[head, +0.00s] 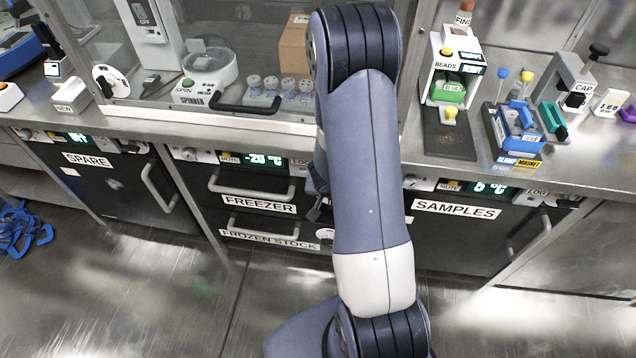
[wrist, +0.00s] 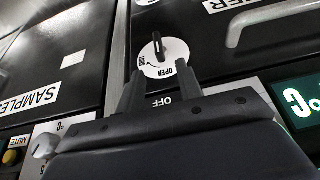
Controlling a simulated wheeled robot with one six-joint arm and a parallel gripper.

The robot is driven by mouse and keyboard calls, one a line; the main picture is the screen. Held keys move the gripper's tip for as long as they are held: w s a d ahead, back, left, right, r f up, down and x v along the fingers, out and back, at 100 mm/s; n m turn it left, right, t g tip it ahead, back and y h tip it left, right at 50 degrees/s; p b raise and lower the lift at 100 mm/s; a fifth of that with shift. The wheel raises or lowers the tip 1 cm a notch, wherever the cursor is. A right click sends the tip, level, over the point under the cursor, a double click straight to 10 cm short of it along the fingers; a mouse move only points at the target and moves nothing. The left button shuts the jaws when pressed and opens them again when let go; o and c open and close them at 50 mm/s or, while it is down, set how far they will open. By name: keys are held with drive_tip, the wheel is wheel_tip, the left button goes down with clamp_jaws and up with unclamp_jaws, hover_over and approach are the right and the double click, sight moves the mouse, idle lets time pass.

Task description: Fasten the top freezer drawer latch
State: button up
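In the wrist view, the latch is a white round plate (wrist: 153,67) with a dark bar-shaped knob (wrist: 158,46) and the word OPEN printed on it. The bar stands roughly upright in that picture. My gripper (wrist: 158,72) has its two dark fingers apart, with their tips near the plate's lower edge in the picture, one on each side. Nothing shows between the fingers; whether they touch the plate I cannot tell. In the head view, the top freezer drawer (head: 222,198) appears closed, and my arm hides its right end and latch.
The frozen stock drawer (head: 285,241) is below, with a white disc (head: 325,233) at its right. The samples cabinet (head: 440,235) stands to the right and the spare cabinet (head: 105,188) to the left. Drawer handles (head: 240,188) stick out. A cluttered counter (head: 300,128) lies above.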

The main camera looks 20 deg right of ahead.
drive_tip(key=b+x, duration=0.7)
drive_tip(key=x, duration=0.4)
drive_tip(key=shift+d, duration=0.15)
drive_tip(key=shift+c, duration=0.5)
drive_tip(key=shift+s, duration=0.1)
clamp_jaws()
